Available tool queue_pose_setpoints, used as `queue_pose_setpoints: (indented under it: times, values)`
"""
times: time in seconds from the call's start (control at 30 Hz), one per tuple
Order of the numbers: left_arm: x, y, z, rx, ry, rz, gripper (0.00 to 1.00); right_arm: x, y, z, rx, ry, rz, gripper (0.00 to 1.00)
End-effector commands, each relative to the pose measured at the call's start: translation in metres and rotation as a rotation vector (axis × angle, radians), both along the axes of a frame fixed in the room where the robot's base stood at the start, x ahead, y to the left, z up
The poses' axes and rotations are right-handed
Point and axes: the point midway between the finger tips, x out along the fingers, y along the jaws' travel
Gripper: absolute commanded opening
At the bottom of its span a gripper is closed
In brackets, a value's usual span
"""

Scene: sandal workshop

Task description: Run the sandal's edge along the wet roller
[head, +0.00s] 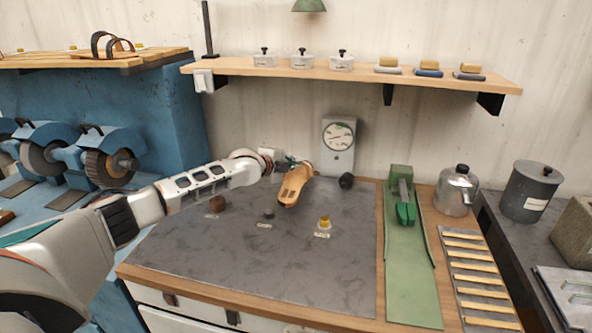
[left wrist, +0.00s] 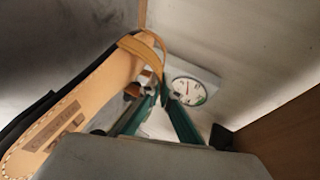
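The tan sandal (head: 294,186) is at the end of my left arm, above the back part of the dark work mat (head: 300,265). In the left wrist view the sandal (left wrist: 85,105) fills the left side, with its stitched footbed and tan strap showing. My left gripper (head: 287,165) is at the sandal's far end. Its green fingers (left wrist: 158,88) come together at the strap and are shut on the sandal; the exact contact is partly hidden. I cannot identify a wet roller for certain; a green fixture (head: 403,205) stands at the back of a green trough (head: 412,280). My right gripper is out of view.
A dial gauge (head: 338,140) stands behind the mat, with a dark round object (head: 346,181) beside it. The mat's front is clear.

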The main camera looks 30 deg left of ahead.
Motion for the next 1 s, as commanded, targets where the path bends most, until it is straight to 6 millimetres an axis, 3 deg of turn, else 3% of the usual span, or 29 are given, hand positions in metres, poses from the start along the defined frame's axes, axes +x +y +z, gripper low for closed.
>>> queue_pose_setpoints:
  times: [0.4,0.83,1.0]
  values:
    - [0.001,0.000,0.039,-0.002,-0.005,-0.001,0.00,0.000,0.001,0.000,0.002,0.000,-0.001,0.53]
    - [0.000,-0.001,0.042,-0.002,-0.003,-0.001,0.00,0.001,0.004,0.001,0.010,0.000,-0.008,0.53]
    - [0.000,-0.017,0.041,-0.002,-0.001,-0.026,0.00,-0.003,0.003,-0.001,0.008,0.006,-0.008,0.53]
